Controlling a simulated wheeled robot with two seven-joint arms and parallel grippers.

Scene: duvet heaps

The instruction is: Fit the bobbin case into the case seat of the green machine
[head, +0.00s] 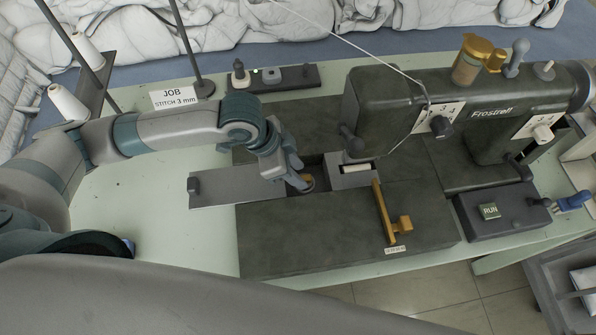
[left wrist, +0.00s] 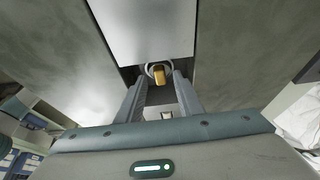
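The dark green machine (head: 400,105) stands on the pale green table, its bed (head: 330,230) in front. My left gripper (head: 303,184) reaches down into the open gap in the bed, left of the needle plate. In the left wrist view, the fingertips of my left gripper (left wrist: 160,80) close in on both sides of the bobbin case (left wrist: 159,75), a pale ring with a brass-coloured middle. Its brass part also shows in the head view (head: 309,181). The case seat is hidden behind the gripper and case, and I cannot tell how deep the case sits. My right gripper is not in view.
A grey slide plate (head: 228,187) lies left of the gap. A brass lever (head: 385,214) stands to its right. A control box with a RUN button (head: 490,211) is at the right. Thread cones (head: 67,103) and a job sign (head: 174,97) stand at the left; white duvets are behind.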

